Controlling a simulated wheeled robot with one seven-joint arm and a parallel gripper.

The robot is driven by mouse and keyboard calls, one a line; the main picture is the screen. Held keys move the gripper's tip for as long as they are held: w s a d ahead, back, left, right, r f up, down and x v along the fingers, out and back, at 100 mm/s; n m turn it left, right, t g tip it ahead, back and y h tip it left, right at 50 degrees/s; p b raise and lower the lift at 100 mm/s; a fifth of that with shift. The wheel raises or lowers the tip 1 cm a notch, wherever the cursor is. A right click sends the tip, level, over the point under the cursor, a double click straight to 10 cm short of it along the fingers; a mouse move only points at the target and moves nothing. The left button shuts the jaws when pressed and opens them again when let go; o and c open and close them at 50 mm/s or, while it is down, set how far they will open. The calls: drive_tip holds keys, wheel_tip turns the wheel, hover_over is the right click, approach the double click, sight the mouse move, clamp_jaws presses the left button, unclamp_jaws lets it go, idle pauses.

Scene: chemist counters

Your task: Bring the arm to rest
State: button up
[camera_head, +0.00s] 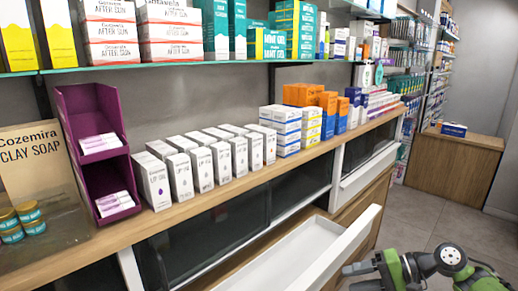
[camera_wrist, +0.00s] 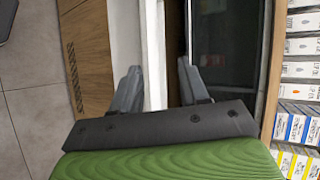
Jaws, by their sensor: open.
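My arm (camera_head: 420,266), green and dark grey, shows at the lower right of the head view, beside an open white drawer (camera_head: 357,235). In the wrist view my gripper (camera_wrist: 159,72) has its two dark fingers apart, with nothing held between them. A pale vertical panel edge shows between the fingers; I cannot tell whether they touch it. The fingertips are not clear in the head view.
The wooden counter (camera_head: 240,191) carries white boxes (camera_head: 182,181), a purple stand (camera_head: 97,135) and several other packs. Another drawer (camera_head: 368,172) stands slightly out further along. Grey floor (camera_head: 415,212) lies clear at the right, before a wooden desk (camera_head: 455,168).

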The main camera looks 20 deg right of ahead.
drive_tip(key=w+a+f+n+g+h+b, duration=0.15)
drive_tip(key=a+n+g+h+b, duration=0.45)
drive_tip(key=a, duration=1.8)
drive_tip(key=s+a+n+t+h+b, duration=0.1)
drive_tip(key=s+a+n+t+h, duration=0.2)
drive_tip(key=s, duration=1)
drive_tip(key=shift+s+a+r+t+h, duration=0.25)
drive_tip(key=shift+s+a+t+h, duration=0.1)
drive_tip(key=shift+a+h, duration=0.15)
